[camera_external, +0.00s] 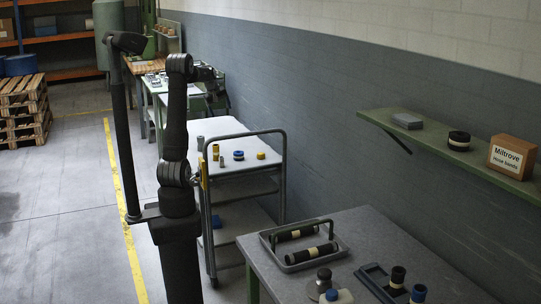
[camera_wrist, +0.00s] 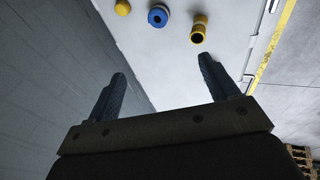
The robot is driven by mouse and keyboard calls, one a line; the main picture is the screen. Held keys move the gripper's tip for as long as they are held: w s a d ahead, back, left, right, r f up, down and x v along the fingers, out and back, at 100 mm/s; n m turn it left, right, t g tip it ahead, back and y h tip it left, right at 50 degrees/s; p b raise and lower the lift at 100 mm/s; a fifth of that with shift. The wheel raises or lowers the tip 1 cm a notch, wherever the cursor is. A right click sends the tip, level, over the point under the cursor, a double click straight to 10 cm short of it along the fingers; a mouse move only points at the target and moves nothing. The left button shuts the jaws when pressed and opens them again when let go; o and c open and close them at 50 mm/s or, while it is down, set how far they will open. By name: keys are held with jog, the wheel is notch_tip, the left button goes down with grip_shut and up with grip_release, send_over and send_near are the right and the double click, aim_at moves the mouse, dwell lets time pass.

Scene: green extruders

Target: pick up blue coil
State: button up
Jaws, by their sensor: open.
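The blue coil (camera_wrist: 158,17) is a ring with a hole in its middle, lying flat on the pale top of the cart (camera_wrist: 178,60) in the wrist view. It also shows on the cart in the external view (camera_external: 238,155). My gripper (camera_wrist: 162,68) is open, with two dark fingers spread apart and nothing between them. The coil appears beyond the fingertips, near the top edge of the wrist view, apart from them. In the external view, my arm stands to the left of the cart.
A yellow hollow cylinder (camera_wrist: 199,29) stands right of the coil, and a small yellow piece (camera_wrist: 122,8) lies left of it. The cart has a raised handle (camera_external: 284,175). A grey bench (camera_external: 385,235) with a tray (camera_external: 265,240) stands in front. A wall shelf (camera_external: 470,155) is at right.

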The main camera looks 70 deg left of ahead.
jog(key=g, duration=0.4)
send_near(239, 152)
jog(key=shift+h, duration=0.4)
jog(key=f, duration=0.3)
jog(key=a+f, duration=0.1)
jog(key=f, duration=0.6)
jog(key=shift+s+a+f, duration=0.2)
jog(key=shift+s+a, duration=0.05)
jog(key=shift+a, duration=0.05)
jog(key=shift+r, duration=0.1)
jog(key=c, duration=1.1)
